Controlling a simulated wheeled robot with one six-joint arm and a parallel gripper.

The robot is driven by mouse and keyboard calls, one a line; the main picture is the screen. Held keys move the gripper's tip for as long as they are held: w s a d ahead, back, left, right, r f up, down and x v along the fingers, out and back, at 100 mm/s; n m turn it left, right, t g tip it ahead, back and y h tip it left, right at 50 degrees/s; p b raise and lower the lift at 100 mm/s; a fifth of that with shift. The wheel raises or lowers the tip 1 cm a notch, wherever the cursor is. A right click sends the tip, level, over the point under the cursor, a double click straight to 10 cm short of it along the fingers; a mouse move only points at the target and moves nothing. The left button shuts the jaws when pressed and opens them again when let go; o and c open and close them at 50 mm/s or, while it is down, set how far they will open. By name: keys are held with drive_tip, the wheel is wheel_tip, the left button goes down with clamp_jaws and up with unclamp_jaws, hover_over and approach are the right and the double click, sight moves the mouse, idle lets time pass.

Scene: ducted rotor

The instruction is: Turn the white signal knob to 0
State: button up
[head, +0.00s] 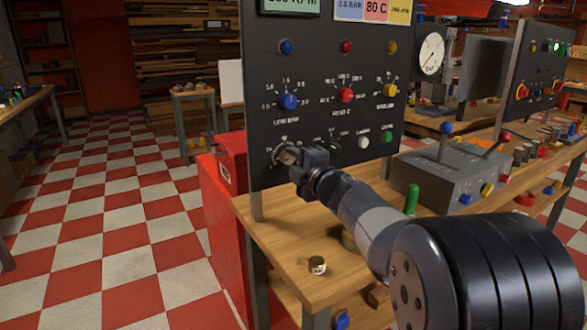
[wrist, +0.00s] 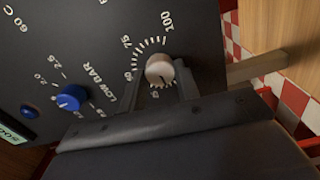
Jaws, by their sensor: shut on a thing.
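The white signal knob (wrist: 160,69) sits on the dark upright panel in the wrist view, inside a ring of white ticks. The numbers 75 and 100 are readable on its scale; the 0 mark is not readable. A small dark line shows on the knob's lower face, but I cannot tell its exact reading. My gripper (wrist: 161,88) has one finger on each side of the knob and is shut on it. In the head view my gripper (head: 290,157) is at the panel's lower left and mostly hides the knob.
A blue knob (wrist: 69,97) with a low bar scale is beside it on the panel. In the head view a red knob (head: 345,95) and a yellow knob (head: 390,90) are higher up. A small jar (head: 317,265) stands on the wooden bench, below my arm. A lever box (head: 450,170) is right.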

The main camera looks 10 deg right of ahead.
drive_tip(key=shift+n+b, duration=1.05)
drive_tip(key=shift+n, duration=1.15)
drive_tip(key=o, duration=1)
drive_tip(key=shift+c, duration=0.2)
drive_tip(key=p+v, duration=0.1)
drive_tip(key=v, duration=0.9)
drive_tip(key=shift+s, duration=0.4)
drive_tip(key=shift+w+d, duration=0.1)
